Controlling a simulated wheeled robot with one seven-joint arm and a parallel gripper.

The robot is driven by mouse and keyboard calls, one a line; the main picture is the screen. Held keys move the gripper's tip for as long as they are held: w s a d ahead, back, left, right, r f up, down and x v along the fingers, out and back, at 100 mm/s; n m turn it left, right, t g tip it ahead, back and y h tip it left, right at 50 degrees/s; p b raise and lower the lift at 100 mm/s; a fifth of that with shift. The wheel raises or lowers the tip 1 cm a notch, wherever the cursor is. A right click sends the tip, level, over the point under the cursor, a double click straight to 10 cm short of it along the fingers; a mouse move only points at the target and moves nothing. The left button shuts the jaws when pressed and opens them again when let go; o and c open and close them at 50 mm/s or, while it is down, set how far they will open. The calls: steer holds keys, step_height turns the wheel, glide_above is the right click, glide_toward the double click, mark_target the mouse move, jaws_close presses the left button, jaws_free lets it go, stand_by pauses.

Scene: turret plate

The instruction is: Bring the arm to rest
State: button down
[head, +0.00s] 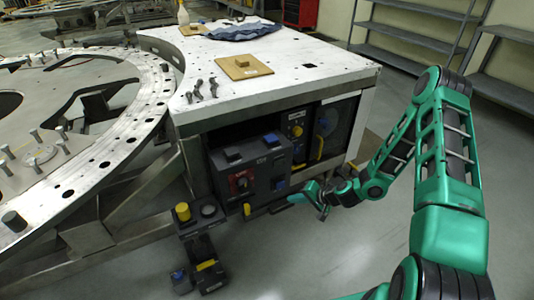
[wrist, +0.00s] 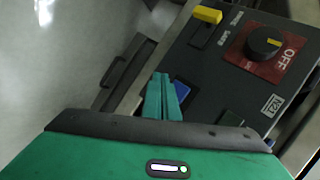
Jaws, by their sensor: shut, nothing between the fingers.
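My arm (head: 450,185) is green and black and reaches in from the right in the head view, bent at a high elbow. My gripper (head: 292,198) is low in front of the cabinet, beside the dark control box (head: 262,168). In the wrist view my gripper (wrist: 161,78) has its two green fingers together with nothing between them. Beyond the fingers is the box's face, with a black knob (wrist: 264,41) on a red plate marked OFF and a yellow part (wrist: 207,14). A blue part (wrist: 181,89) shows just right of the fingertips. Whether the fingers touch the box I cannot tell.
A white-topped workbench (head: 300,75) stands over the box, with a wooden board (head: 243,67), a blue cloth (head: 240,29) and bolts. A large ring plate (head: 135,115) is at left. A yellow-capped post (head: 183,212) stands below. Shelves (head: 405,45) are behind. Open floor (head: 330,255) lies in front.

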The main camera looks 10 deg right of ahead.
steer(key=s+d+r+n+g+h, duration=0.25)
steer(key=s+d+r, duration=0.5)
steer(key=r, duration=0.45)
steer(key=s+d+r+n+g+h, duration=0.25)
steer(key=s+d+r, duration=0.5)
steer(key=r, duration=0.45)
steer(key=s+r+m+g, duration=0.1)
steer(key=s+r+m, duration=0.1)
steer(key=s+r, duration=0.5)
steer(key=s+d+r+m+g+h, duration=0.1)
steer(key=s+r, duration=0.6)
steer(key=s, duration=0.8)
steer(key=shift+s+d+m, duration=0.15)
steer(key=shift+s+m, duration=0.1)
steer(key=shift+m, duration=0.25)
steer(key=shift+r, duration=0.1)
steer(key=shift+w+f+g, duration=0.25)
steer(key=shift+w+g, duration=0.05)
steer(key=shift+w, duration=0.35)
